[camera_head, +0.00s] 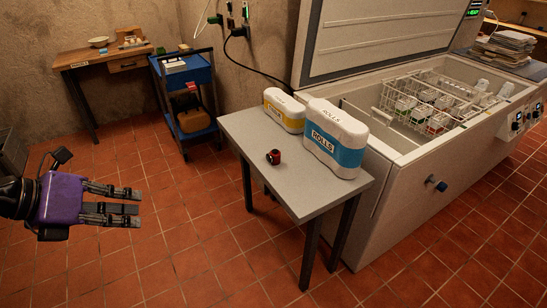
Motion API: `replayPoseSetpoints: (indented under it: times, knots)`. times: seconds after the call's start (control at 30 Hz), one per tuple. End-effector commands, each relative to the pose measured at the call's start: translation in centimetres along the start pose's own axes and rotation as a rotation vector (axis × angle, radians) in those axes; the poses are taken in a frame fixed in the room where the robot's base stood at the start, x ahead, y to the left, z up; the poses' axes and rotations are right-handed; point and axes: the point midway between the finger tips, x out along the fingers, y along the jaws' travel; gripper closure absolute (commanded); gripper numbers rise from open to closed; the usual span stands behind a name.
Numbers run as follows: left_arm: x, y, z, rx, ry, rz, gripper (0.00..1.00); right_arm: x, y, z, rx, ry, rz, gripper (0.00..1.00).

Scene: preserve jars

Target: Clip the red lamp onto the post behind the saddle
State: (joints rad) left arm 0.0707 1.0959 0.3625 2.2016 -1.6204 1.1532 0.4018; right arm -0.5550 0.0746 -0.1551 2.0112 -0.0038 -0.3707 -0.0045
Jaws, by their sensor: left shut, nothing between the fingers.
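No saddle and no post show in this view. My left gripper (139,205) has a purple body and dark fingers. It is above the tiled floor at the left, shut and empty, pointing right and well apart from the table. My right gripper is not in view.
Two ROLLS packs, one yellow (284,109) and one blue (335,142), stand on the side table. An open chest (399,151) with a rack of jars is at the right. A blue cart (188,78) and wooden table (85,57) stand behind. Floor between gripper and table is clear.

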Motion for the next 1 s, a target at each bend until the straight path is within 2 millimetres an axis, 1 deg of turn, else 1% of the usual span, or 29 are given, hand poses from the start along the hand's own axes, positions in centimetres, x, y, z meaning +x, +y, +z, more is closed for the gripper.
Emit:
replayPoseSetpoints:
  times: [0.17, 0.4, 0.47, 0.57, 0.6, 0.67, 0.7, 0.77, 0.8, 0.87, 0.9, 0.97, 1.0]
  knots:
    - [0.0, 0.1, 0.0, 0.001, 0.001, 0.004, 1.0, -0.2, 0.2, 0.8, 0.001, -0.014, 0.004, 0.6]
    - [0.1, 0.0, -0.1, -0.004, 0.001, -0.003, 1.0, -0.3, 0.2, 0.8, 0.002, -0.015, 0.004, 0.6]
    - [0.5, -0.2, -0.6, -0.027, 0.0, -0.032, 1.0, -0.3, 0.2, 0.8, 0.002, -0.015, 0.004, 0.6]
    - [2.1, -1.6, -2.3, -0.139, -0.019, -0.168, 1.0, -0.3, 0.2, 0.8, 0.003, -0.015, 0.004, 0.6]
    - [2.9, -2.3, -3.2, -0.22, -0.038, -0.253, 1.0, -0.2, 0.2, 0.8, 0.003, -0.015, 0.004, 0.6]
    - [4.0, -3.5, -4.3, -0.389, -0.093, -0.402, 1.0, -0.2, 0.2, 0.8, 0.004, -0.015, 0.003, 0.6]
    - [4.5, -3.8, -5.0, -0.533, -0.147, -0.501, 1.0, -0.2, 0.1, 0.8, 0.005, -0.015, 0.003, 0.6]
    - [5.3, -3.0, -5.8, -0.788, -0.254, -0.63, 1.0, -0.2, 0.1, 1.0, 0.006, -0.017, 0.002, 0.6]
    - [5.8, -1.6, -6.5, -0.978, -0.337, -0.693, 1.0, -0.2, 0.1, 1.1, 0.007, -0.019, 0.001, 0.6]
    - [6.8, 1.6, -8.6, -1.276, -0.468, -0.74, 1.0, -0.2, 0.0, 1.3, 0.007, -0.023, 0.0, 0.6]
    - [7.8, 4.2, -10.9, -1.481, -0.553, -0.74, 1.0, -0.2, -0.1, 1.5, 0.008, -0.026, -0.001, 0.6]
    - [9.7, 7.7, -15.7, -1.784, -0.666, -0.699, 1.0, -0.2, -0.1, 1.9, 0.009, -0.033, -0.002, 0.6]
    - [11.2, 9.4, -19.6, -1.976, -0.725, -0.648, 0.95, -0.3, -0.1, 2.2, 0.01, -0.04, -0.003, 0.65]
